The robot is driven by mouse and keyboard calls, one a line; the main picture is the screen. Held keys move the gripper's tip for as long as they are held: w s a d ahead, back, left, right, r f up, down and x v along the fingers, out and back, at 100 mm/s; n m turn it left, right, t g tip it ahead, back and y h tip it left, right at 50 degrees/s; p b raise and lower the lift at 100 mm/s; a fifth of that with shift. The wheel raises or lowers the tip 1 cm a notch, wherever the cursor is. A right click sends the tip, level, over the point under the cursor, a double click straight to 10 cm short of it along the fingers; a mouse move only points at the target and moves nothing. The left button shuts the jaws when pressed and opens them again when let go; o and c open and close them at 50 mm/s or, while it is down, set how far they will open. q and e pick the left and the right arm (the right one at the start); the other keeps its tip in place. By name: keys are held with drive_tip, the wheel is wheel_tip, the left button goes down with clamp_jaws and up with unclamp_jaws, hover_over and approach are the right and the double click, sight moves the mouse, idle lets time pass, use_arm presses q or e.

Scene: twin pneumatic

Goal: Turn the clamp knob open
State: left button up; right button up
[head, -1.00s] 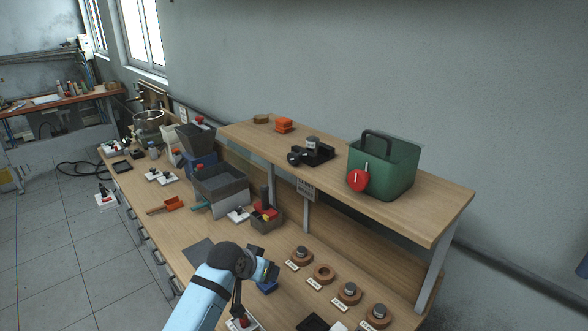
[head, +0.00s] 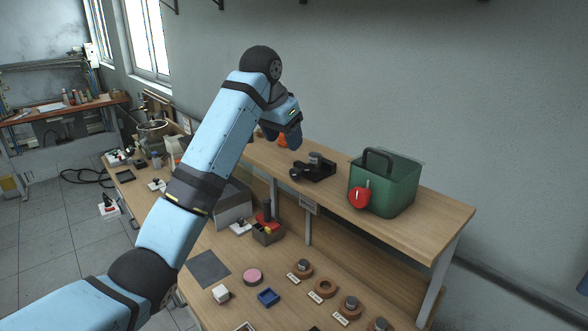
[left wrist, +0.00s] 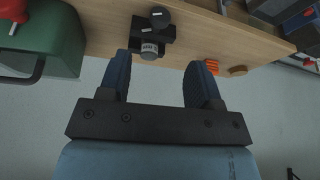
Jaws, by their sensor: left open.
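The black clamp (head: 318,170) sits on the raised wooden shelf, left of the green bin. It holds a grey labelled cylinder (head: 315,158), and its round dark knob (head: 296,174) is at its front left. In the left wrist view the clamp (left wrist: 166,32), knob (left wrist: 159,15) and cylinder (left wrist: 149,50) show beyond the fingertips, nearer the left finger in the picture. My left gripper (head: 296,142) is raised above the shelf, up and left of the clamp. In the left wrist view the gripper (left wrist: 160,66) is open and empty, apart from the knob. My right gripper is out of view.
An orange block (left wrist: 212,65) and a wooden disc (left wrist: 238,71) lie on the shelf. Ring stands (head: 322,288) and small parts lie on the bench below. The shelf's right end is clear.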

sight(293, 169)
use_arm(q)
drive_tip(key=p+x, duration=0.2)
drive_tip(key=x, duration=0.8)
drive_tip(key=shift+w+d+f, duration=0.15)
drive_tip(key=shift+f, duration=0.45)
drive_tip(key=c, duration=0.9)
drive_tip(key=shift+w+n+g+h, duration=0.1)
drive_tip(key=shift+n+g+h, duration=0.2)
drive_tip(key=shift+g+h, duration=0.7)
drive_tip(key=o, duration=0.9)
